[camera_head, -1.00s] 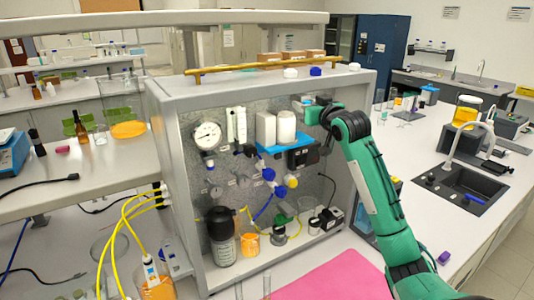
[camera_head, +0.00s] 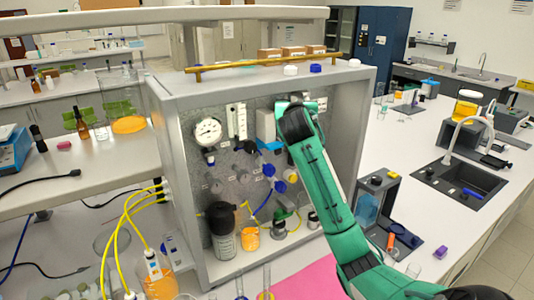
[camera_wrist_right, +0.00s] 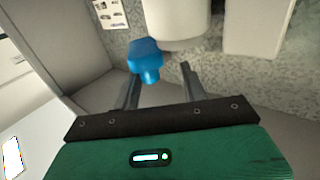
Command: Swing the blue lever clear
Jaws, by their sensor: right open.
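The blue lever (camera_wrist_right: 145,60) shows in the right wrist view, beside a white cylinder (camera_wrist_right: 178,22) on the speckled panel. My right gripper (camera_wrist_right: 160,68) is open and empty, its two fingers pointing at the panel. The lever's near end is at the left finger's tip, toward the gap between the fingers; I cannot tell whether they touch. My left gripper is not in view.
The rig's grey frame (camera_head: 180,170) encloses the panel, with a round gauge (camera_head: 208,132), blue-handled valves (camera_head: 280,187) and a dark bottle (camera_head: 222,232) below. A pink mat (camera_head: 305,280) lies in front.

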